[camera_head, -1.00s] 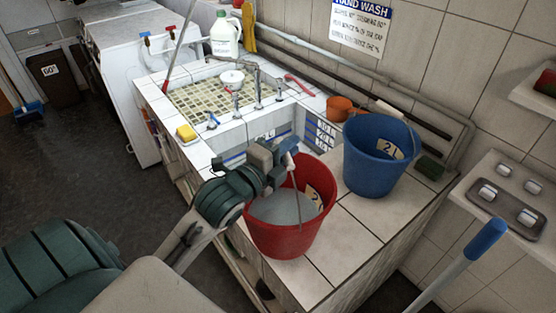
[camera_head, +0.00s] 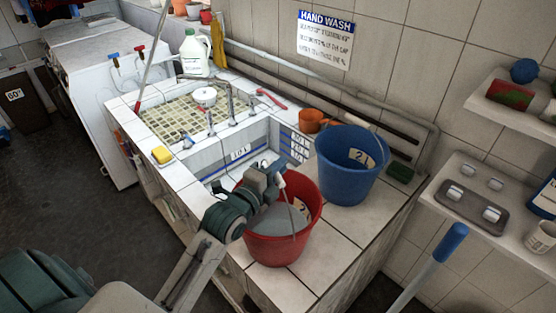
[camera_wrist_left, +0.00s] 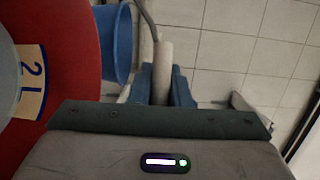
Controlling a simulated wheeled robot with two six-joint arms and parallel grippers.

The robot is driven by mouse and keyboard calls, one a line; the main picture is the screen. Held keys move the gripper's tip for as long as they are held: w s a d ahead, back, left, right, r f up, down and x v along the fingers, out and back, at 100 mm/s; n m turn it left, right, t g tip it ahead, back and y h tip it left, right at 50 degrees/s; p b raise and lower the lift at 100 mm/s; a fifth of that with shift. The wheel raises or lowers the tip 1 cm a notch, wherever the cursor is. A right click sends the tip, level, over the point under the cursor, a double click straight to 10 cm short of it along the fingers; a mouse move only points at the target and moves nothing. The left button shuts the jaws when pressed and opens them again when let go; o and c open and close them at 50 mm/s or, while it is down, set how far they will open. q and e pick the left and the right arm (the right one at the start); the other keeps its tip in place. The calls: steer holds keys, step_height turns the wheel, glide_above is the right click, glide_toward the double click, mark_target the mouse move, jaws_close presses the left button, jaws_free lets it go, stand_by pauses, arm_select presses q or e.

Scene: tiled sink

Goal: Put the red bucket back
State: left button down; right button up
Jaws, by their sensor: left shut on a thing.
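The red bucket (camera_head: 272,250), marked 2 L inside, is upright at the near end of the tiled counter (camera_head: 335,235). It holds something grey, perhaps water. Its wire handle is raised. My left gripper (camera_head: 275,180) is above the rim, shut on the handle's pale grip (camera_wrist_left: 162,70). The left wrist view also shows the bucket's red side (camera_wrist_left: 85,70). I cannot tell whether its base touches the tiles. A blue bucket (camera_head: 350,170) stands on the counter just behind and right of it. My right gripper is out of view.
The sink basin (camera_head: 215,160) lies behind and left of the red bucket. An orange pot (camera_head: 311,121) and a green sponge (camera_head: 400,172) are near the wall. A blue-ended pole (camera_head: 450,245) stands in front at right. Bare tiles lie right of the bucket.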

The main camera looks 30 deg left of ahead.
arm_select(q)
steer(key=shift+r, duration=0.3)
steer(key=c, duration=1.8)
jaws_free()
steer(key=shift+f, duration=0.4)
steer(key=o, duration=0.3)
steer(key=shift+r, duration=0.1)
steer(key=shift+o, duration=0.7)
steer(key=shift+s+d+r, duration=0.1)
steer(key=shift+s, duration=0.05)
steer(key=shift+s, duration=0.15)
steer(key=s+a+b, duration=0.1)
steer(key=s+b, duration=0.1)
steer(key=s, duration=0.9)
steer(key=shift+s+a+b, duration=0.25)
steer(key=shift+s+b, duration=0.05)
